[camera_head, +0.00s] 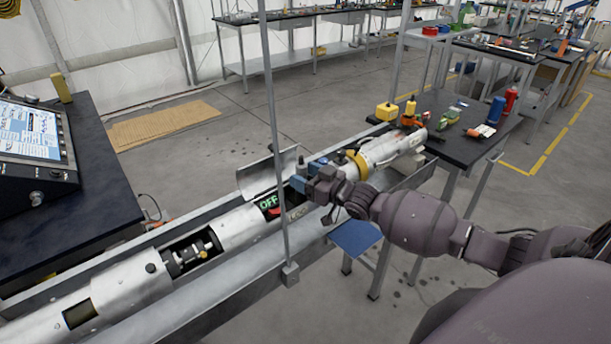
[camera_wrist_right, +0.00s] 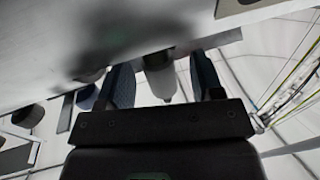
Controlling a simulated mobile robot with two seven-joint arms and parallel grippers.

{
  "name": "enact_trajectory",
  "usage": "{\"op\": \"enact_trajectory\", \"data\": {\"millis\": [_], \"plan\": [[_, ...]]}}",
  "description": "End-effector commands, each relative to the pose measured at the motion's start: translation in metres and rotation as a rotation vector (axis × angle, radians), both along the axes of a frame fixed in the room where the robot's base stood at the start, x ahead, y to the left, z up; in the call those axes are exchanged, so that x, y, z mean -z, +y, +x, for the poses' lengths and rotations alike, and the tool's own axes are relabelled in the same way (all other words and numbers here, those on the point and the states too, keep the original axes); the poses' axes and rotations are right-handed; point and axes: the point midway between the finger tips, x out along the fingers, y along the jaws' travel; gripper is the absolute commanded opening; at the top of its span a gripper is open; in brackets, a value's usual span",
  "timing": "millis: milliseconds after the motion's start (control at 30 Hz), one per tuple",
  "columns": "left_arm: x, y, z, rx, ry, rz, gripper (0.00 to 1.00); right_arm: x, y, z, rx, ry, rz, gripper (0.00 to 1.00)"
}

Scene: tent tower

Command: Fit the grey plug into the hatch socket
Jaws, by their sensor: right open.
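My right gripper (camera_head: 303,176) is at the open hatch of a long silver tube (camera_head: 240,228), with its blue fingertips close to the tube. In the right wrist view my right gripper (camera_wrist_right: 163,82) is open, one blue finger on each side of a pale grey, rounded peg-like part (camera_wrist_right: 159,78). That part may be the grey plug; I cannot tell whether the fingers touch it. Beside the gripper, the hatch opening holds a green "OFF" display (camera_head: 268,202) and a red part (camera_head: 274,212). The socket itself I cannot make out. My left gripper is not in view.
A raised cover flap (camera_head: 268,174) stands behind the opening. A thin upright post (camera_head: 275,120) rises in front of the tube. A console (camera_head: 35,145) sits on the left black table. A right-hand table (camera_head: 468,150) carries bottles and tools.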

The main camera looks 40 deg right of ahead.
Motion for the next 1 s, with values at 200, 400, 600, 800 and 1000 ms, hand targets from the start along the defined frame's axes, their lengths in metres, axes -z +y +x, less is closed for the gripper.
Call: {"op": "enact_trajectory", "data": {"millis": [200, 400, 600, 800, 1000], "plan": [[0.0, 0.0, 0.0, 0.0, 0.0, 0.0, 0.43, 0.0, 0.0, 0.0, 0.0, 0.0, 0.0, 0.6], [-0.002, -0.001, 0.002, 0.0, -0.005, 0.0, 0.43, 0.001, -0.008, -0.023, 0.0, 0.002, -0.002, 0.6], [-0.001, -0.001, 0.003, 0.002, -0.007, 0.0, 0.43, 0.001, -0.019, -0.055, 0.0, 0.002, -0.002, 0.6], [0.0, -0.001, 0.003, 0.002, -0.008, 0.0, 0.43, 0.001, -0.028, -0.083, 0.001, 0.002, -0.002, 0.6], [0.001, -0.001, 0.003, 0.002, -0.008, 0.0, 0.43, 0.001, -0.033, -0.099, 0.0, 0.0, 0.0, 0.6]]}}
